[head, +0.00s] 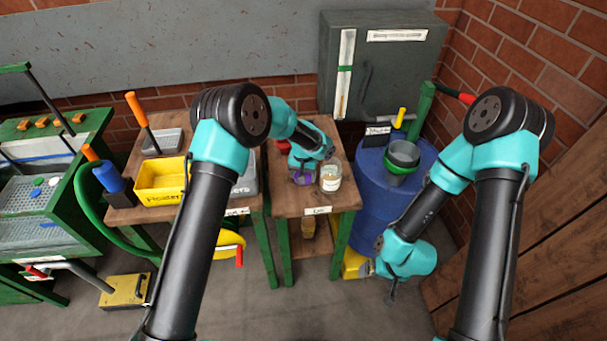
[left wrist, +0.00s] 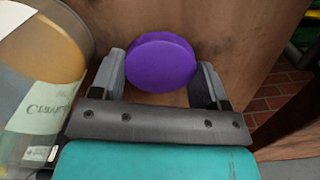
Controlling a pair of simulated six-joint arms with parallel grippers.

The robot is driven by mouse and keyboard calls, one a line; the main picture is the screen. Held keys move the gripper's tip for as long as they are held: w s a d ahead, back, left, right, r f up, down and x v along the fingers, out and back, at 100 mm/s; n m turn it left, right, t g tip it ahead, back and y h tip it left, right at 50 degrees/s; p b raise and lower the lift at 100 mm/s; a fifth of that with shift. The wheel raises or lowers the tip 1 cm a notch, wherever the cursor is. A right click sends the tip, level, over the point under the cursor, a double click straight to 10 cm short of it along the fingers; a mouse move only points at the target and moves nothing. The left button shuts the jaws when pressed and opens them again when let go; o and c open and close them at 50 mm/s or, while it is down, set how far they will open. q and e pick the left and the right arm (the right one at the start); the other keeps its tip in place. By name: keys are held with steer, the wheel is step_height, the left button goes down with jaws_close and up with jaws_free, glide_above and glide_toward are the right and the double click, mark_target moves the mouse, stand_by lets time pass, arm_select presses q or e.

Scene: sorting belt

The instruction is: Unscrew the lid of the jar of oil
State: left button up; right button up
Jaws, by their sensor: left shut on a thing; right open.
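A round purple lid (left wrist: 160,62) sits between the two fingers of my left gripper (left wrist: 163,82) in the left wrist view, and the gripper is shut on it. In the head view, the purple lid (head: 303,178) shows at the tip of my left arm, over the small right-hand wooden table. Any jar body under the lid is mostly hidden, and I can read no oil label. My right gripper (head: 391,292) hangs low at the right, in front of the blue drum, open and away from the lid.
A jar with a pale label (left wrist: 45,110) stands close beside the left gripper; it also shows in the head view (head: 330,178). The blue drum (head: 372,205) stands right of the small table (head: 335,200). A yellow bin (head: 160,182) is on the left table.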

arm_select(q)
steer(key=o, duration=1)
steer(key=shift+f, duration=0.1)
step_height(320, 180, up, 12)
stand_by(0.9)
